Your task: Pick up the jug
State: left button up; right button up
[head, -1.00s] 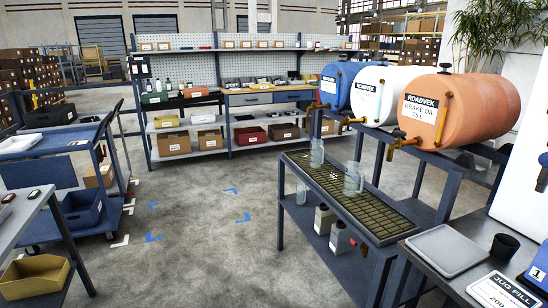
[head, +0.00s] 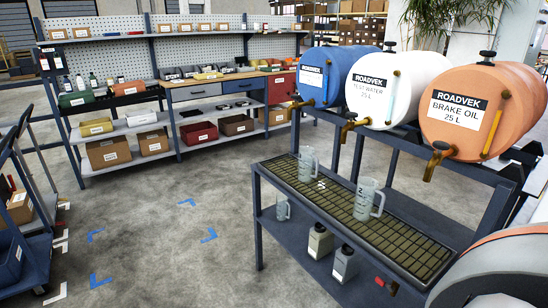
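Two clear jugs with handles stand upright on the slatted grid top of the dark metal stand (head: 262,215). The farther jug (head: 307,163) is near the back left end of the grid. The nearer jug (head: 368,198) is larger in view, bears a "2" mark, and has its handle to the right. A third, smaller clear jug (head: 283,208) shows below the grid level, at the stand's left side. Which jug is meant cannot be told. Neither of my grippers is in view.
Blue, white and orange drums (head: 470,112) with brass taps lie on a rack behind the stand. Two grey containers (head: 344,262) stand on its lower shelf. Open floor (head: 180,220) lies left.

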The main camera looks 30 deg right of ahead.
aim_at(307, 156)
jog(key=i+z, duration=0.15)
jog(key=i, duration=0.3)
jog(key=i+j+z, duration=0.15)
jog(key=i, duration=0.3)
jog(key=i+j+z, duration=0.15)
jog(key=i, duration=0.3)
jog(key=i+j+z, duration=0.2)
jog(key=i+z, duration=0.25)
jog(key=i+j+z, duration=0.25)
jog(key=z, duration=0.2)
jog(key=i+j+z, duration=0.25)
jog(key=j+z, duration=0.2)
jog(key=i+j+z, duration=0.2)
jog(key=j+z, duration=0.25)
